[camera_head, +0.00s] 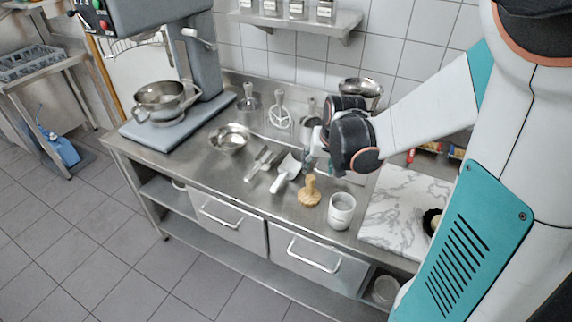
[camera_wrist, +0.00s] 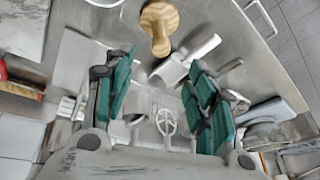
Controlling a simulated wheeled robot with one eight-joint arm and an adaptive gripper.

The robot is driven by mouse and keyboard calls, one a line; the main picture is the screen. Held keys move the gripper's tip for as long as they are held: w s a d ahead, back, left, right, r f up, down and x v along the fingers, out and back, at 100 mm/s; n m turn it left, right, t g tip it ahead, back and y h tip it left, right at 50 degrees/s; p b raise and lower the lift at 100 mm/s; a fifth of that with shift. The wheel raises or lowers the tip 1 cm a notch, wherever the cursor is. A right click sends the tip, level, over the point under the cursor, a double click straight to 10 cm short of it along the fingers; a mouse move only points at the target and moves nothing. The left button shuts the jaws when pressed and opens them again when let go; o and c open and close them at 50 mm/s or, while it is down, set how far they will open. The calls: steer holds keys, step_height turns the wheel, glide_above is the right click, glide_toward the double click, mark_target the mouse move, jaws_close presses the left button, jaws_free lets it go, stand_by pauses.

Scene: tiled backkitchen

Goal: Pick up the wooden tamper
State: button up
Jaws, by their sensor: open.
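The wooden tamper (camera_head: 309,192) stands upright on the steel counter (camera_head: 263,201), near its front edge, with a wide base and a knob on top. In the wrist view the tamper (camera_wrist: 159,26) is at the top centre, beyond the fingertips and between their lines. My gripper (camera_wrist: 160,72) is open, with nothing between its teal-padded fingers. In the head view my gripper (camera_head: 313,150) is above the counter, behind the tamper and apart from it. The wrist partly hides the gripper there.
A white cup (camera_head: 341,211) stands just right of the tamper, and a scoop (camera_head: 286,174) lies just left. A metal bowl (camera_head: 230,138) and a stand mixer (camera_head: 168,110) are farther left. A marble slab (camera_head: 398,204) lies to the right. The tiled wall is behind.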

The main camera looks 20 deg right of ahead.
mark_target(312, 178)
steer(key=b+x, duration=0.3)
steer(key=x, duration=1)
steer(key=shift+r, duration=0.1)
steer(key=shift+c, duration=0.6)
jaws_close()
